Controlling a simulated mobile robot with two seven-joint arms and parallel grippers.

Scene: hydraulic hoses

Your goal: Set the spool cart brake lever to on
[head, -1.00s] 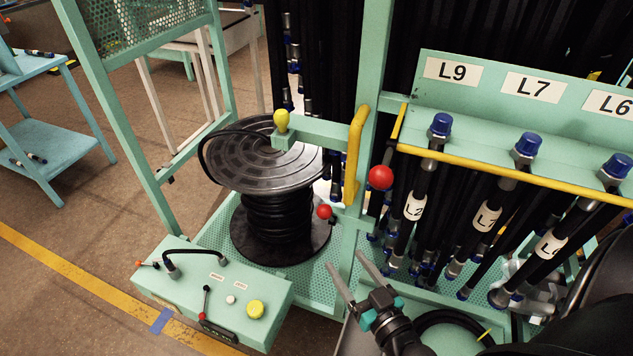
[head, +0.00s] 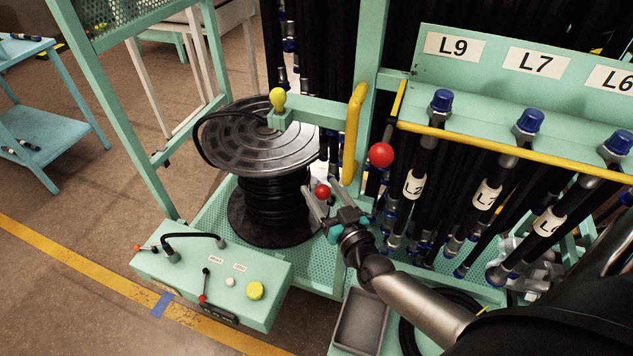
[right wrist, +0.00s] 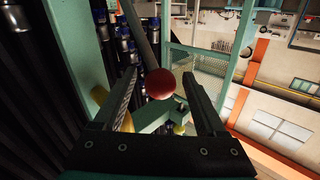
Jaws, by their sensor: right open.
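In the head view, a small red ball knob (head: 322,191) shows low beside the black hose spool (head: 272,200) of the mint-green cart. My right gripper (head: 319,186) is open, with its two fingers on either side of this knob. In the right wrist view, a red ball (right wrist: 160,84) on a dark rod shows between the open fingers (right wrist: 159,75); I cannot tell whether they touch it. A larger red ball (head: 381,155) is up and to the right, by the yellow handle (head: 354,132). I cannot read any on or off marking. My left gripper is out of view.
A mint-green control box (head: 215,285) with a small red-tipped lever and buttons stands front left. A hose rack (head: 480,130) with blue-capped hoses is at right. A grey tray (head: 359,320) lies below my right arm. The floor at left is open.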

